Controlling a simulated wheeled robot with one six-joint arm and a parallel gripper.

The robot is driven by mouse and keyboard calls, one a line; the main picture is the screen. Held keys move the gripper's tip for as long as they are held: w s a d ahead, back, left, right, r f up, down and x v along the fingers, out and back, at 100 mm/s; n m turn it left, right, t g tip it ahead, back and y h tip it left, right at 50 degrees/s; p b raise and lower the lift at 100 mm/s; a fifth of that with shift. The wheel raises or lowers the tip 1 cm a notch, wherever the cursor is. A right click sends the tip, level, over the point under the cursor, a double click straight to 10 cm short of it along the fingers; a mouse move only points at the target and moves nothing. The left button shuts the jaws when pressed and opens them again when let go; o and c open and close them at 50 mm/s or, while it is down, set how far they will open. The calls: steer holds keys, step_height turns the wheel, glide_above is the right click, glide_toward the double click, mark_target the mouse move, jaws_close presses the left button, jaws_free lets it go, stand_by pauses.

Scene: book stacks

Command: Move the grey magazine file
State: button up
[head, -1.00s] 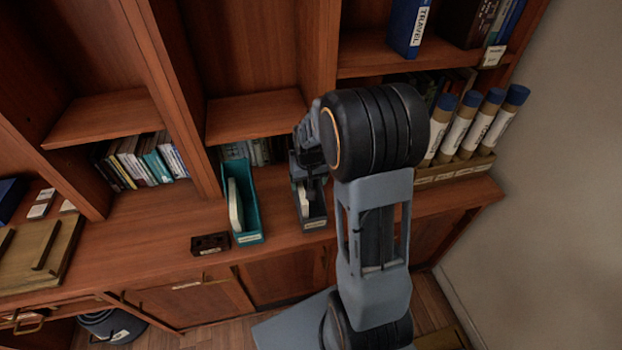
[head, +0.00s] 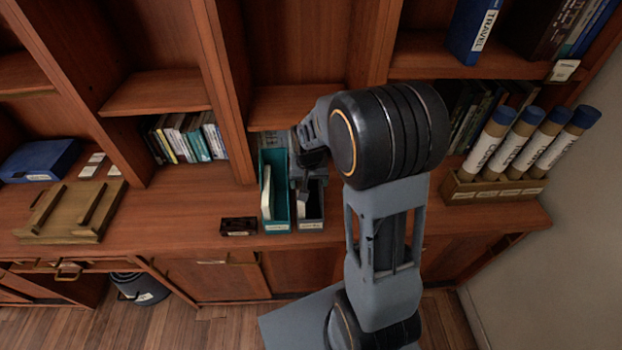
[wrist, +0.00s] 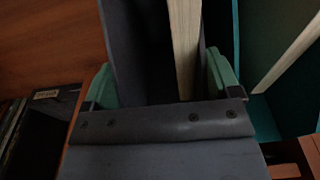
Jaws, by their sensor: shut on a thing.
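The grey magazine file (head: 317,205) stands upright on the wooden counter, close against the right side of the teal magazine file (head: 276,215). My gripper (head: 305,165) is at the back part of the grey file, partly hidden by my arm. In the wrist view my gripper (wrist: 164,85) is shut on the grey file (wrist: 127,45), with a green pad on each side of it. Cream papers (wrist: 186,45) stand inside it. The teal file (wrist: 262,115) is just to the right there. Whether the grey file touches the counter is unclear.
A small dark block (head: 238,226) lies left of the teal file. A wooden box (head: 490,190) of several poster tubes stands at the right. A wooden tray (head: 70,230) and blue box (head: 40,160) are at the left. Counter between the grey file and tube box is largely hidden by my arm.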

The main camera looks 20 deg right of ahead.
steer(key=shift+w+a, duration=0.1)
steer(key=shift+a, duration=0.1)
steer(key=o, duration=1.4)
steer(key=shift+c, duration=0.2)
steer(key=shift+r, duration=0.1)
step_height(320, 180, up, 14)
steer(key=s, duration=0.1)
steer(key=shift+s+a+f, duration=0.2)
steer(key=shift+s+a, duration=0.1)
steer(key=shift+s, duration=0.05)
steer(key=s+a+f+n+t, duration=0.1)
steer(key=s+a+n+t, duration=0.1)
steer(key=s, duration=1.1)
steer(key=shift+a+n+t+y, duration=0.3)
steer(key=shift+a+n, duration=0.5)
steer(key=shift+n, duration=0.2)
